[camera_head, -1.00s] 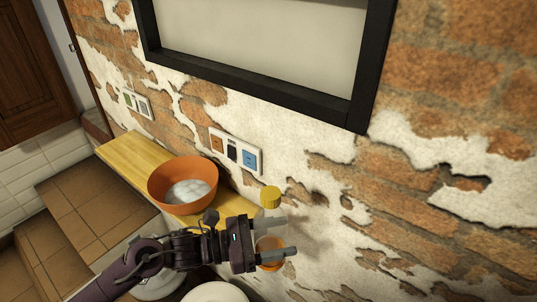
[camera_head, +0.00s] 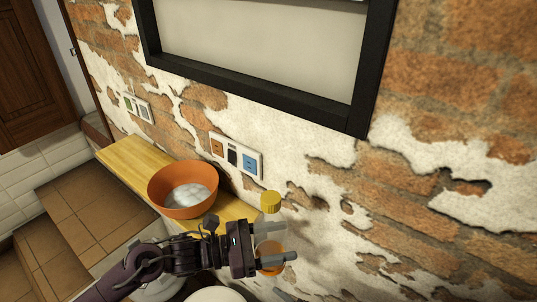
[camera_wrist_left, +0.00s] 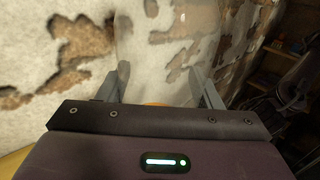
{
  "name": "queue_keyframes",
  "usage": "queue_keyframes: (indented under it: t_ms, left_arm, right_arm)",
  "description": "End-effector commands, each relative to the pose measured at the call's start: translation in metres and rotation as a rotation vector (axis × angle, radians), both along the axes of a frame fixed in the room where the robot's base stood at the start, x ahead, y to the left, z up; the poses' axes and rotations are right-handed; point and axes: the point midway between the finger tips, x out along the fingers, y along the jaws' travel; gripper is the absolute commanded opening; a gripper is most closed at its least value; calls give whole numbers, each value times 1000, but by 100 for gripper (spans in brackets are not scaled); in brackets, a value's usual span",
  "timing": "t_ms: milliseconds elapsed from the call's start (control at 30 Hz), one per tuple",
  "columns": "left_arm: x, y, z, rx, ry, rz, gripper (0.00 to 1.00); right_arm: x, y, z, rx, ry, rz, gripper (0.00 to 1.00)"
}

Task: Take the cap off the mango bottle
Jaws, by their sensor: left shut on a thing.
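The mango bottle (camera_head: 265,216) is clear, with orange contents low inside, and stands upright by the brick wall at the right end of the wooden shelf. Its yellow cap (camera_head: 271,202) is on top, above my fingers. My left gripper (camera_head: 282,243) comes in from the left and is shut on the bottle's body, with a finger on each side. In the left wrist view the clear bottle (camera_wrist_left: 158,45) shows faintly between the two fingers of the left gripper (camera_wrist_left: 158,78); the cap is not seen there. The right gripper is not in view.
An orange bowl (camera_head: 158,186) with white contents stands on the wooden shelf (camera_head: 135,153), left of the bottle. A socket panel (camera_head: 236,155) and a black-framed window (camera_head: 255,80) are on the wall behind. A white round thing (camera_head: 215,294) shows partly at the bottom edge.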

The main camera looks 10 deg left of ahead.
Motion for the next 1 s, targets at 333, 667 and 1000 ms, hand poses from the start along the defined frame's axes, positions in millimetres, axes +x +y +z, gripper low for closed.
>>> queue_keyframes:
  t_ms: [333,667,1000]
  left_arm:
    - [0,0,1,-2,-2,0,0]
    - [0,0,1,-2,-2,0,0]
    - [0,0,1,-2,-2,0,0]
  right_arm:
    - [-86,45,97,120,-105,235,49]
    - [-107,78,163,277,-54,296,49]
    - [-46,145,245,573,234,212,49]
